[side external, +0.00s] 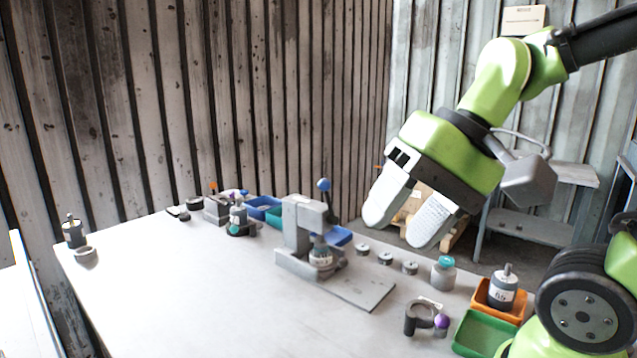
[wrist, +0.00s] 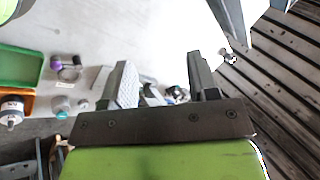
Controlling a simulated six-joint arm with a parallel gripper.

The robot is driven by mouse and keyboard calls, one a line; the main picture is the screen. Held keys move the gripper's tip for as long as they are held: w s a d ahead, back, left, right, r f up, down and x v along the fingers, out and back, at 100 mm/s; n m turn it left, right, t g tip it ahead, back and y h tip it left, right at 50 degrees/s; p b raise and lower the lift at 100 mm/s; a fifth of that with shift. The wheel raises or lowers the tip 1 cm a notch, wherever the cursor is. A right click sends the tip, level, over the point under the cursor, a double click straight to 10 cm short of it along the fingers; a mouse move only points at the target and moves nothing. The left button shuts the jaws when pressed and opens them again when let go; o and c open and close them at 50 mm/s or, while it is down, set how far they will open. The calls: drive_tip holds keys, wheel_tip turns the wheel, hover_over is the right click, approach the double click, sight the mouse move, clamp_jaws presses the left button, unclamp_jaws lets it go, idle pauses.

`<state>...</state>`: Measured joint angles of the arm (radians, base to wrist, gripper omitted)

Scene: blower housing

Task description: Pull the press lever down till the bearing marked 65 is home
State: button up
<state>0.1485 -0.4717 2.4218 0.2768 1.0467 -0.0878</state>
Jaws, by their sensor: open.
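The grey press (side external: 296,222) stands on the table in the side view, with its lever (side external: 326,200) upright and a blue knob on top. A grey part with a white label (side external: 320,256) sits under the press ram; its marking is too small to read, and I cannot tell how deep any bearing sits. My gripper (side external: 405,226) is open and empty, in the air to the right of the lever in the picture and apart from it. In the wrist view the two fingers (wrist: 164,78) are spread, with the press partly hidden between and behind them.
A grey part labelled 65 (side external: 502,290) stands in an orange bin (side external: 482,299), beside a green bin (side external: 484,334). Several small grey rings and a teal-topped part (side external: 444,272) stand right of the press. Blue bins (side external: 262,207) lie behind it. The table's left front is clear.

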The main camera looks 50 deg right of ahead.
sight(328, 203)
drive_tip(key=w+d+f+m+t+y, duration=0.1)
drive_tip(key=w+d+m+t+y, duration=0.15)
drive_tip(key=w+m, duration=0.4)
drive_tip(key=w+d+m+t+y, duration=0.1)
drive_tip(key=w+d+m+y, duration=0.3)
drive_tip(key=w, duration=0.3)
drive_tip(key=w+d+f+m+t+h, duration=0.3)
drive_tip(key=d+m+t, duration=0.2)
drive_tip(key=d+m, duration=0.25)
drive_tip(key=w+d+f+m+t+h, duration=0.2)
drive_tip(key=d+f+m+t+h, duration=0.2)
drive_tip(key=d+m, duration=0.3)
drive_tip(key=d+x, duration=0.2)
drive_tip(key=x, duration=0.7)
drive_tip(key=shift+w+a+r+n, duration=0.2)
drive_tip(key=shift+w+a+n, duration=0.1)
drive_tip(key=shift+w+a, duration=0.2)
clamp_jaws()
